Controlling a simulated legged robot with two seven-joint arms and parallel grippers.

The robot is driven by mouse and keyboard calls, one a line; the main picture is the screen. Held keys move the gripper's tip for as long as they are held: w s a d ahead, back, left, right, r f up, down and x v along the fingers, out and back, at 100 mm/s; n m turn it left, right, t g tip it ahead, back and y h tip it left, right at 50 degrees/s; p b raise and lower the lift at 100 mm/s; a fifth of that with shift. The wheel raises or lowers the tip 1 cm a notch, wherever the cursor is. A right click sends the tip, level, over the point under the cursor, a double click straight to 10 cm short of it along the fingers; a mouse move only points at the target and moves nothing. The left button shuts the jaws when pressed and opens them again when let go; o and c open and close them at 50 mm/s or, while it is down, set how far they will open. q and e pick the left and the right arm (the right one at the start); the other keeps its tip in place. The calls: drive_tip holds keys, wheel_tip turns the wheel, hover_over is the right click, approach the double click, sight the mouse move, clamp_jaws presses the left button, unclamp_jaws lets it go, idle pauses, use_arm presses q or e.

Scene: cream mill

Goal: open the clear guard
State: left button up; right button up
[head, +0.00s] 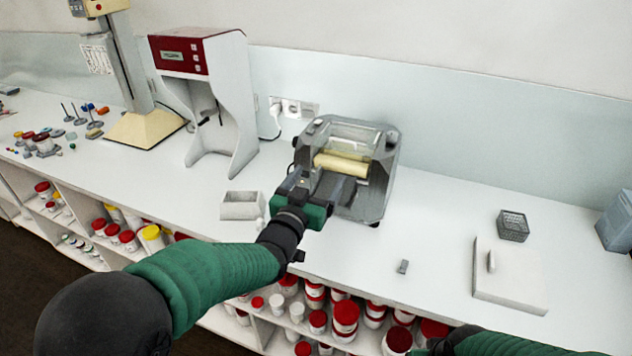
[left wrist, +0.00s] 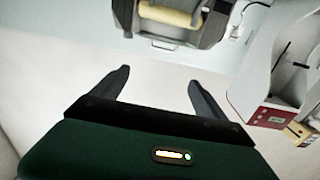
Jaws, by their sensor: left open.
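The cream mill (head: 375,195) is a grey machine on the white counter, with a cream-coloured roller (head: 342,165) inside. The clear guard (head: 352,133) is a see-through panel at the top of the mill, above and behind the roller. It seems to be down, but its edges are hard to make out. My left gripper (head: 312,182) is open and empty at the mill's front left. In the left wrist view its two fingers (left wrist: 158,78) are spread, apart from the mill (left wrist: 185,35). Of my right arm only a part shows at the bottom right; its fingers are not visible.
A small white box (head: 242,206) stands left of my left gripper. A red-and-white machine (head: 215,100) is at the back left. Counter between mill and board is mostly clear.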

use_arm(q)
drive_tip(key=shift+w+f, duration=0.15)
drive_tip(key=shift+w, duration=0.1)
drive_tip(key=shift+s, duration=0.1)
drive_tip(key=b+v, duration=0.5)
drive_tip(key=v, duration=1.1)
drive_tip(key=shift+s+a+b, duration=0.15)
drive_tip(key=shift+s+b, duration=0.15)
drive_tip(key=shift+b, duration=0.1)
